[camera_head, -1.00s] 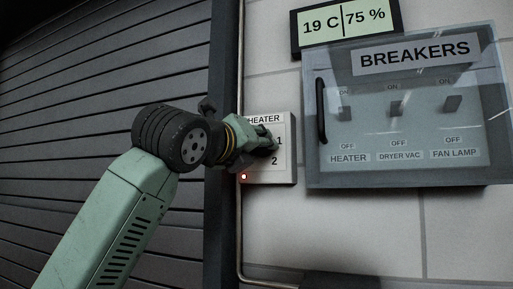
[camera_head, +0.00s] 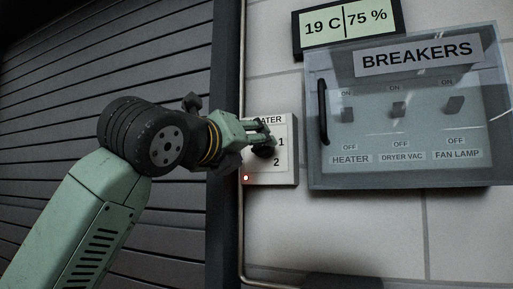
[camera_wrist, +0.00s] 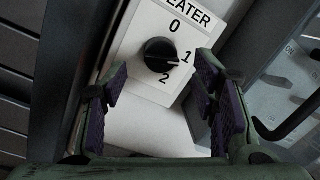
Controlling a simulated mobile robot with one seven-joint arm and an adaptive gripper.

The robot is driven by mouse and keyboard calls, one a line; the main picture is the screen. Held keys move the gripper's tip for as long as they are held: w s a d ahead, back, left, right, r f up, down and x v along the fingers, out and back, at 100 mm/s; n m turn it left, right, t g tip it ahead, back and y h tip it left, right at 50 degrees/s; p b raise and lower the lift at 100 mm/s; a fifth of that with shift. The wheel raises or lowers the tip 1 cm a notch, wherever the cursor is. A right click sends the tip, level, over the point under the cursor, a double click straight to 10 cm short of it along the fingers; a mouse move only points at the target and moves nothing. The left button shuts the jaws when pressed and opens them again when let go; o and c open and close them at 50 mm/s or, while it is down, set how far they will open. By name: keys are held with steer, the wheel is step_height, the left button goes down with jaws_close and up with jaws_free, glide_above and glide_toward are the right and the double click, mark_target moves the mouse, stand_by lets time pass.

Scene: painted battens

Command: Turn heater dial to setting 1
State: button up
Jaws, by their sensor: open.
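The heater panel (camera_head: 285,176) is a pale box on the wall, with 1 and 2 readable at its right in the head view. In the wrist view its plate (camera_wrist: 140,38) shows 0, 1 and 2 around a round black dial (camera_wrist: 156,50). The dial's pale mark points to the lower right, close to the 1. My gripper (camera_wrist: 160,88) is open, its purple-padded fingers spread to either side below the dial, with nothing between them. In the head view my gripper (camera_head: 264,137) is in front of the panel and partly covers the dial and the label.
A clear-fronted breaker box (camera_head: 400,174) with a black handle (camera_head: 322,112) is right of the panel; its cover looks closed over several switches. A display (camera_head: 347,23) reads 19 C, 75 %. A red light (camera_head: 246,178) glows at the panel's lower left. A dark slatted shutter (camera_head: 60,100) fills the left.

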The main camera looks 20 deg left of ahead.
steer(key=s, duration=0.7)
steer(key=shift+s+a+f, duration=0.25)
steer(key=shift+s+f, duration=0.1)
steer(key=shift+f, duration=0.05)
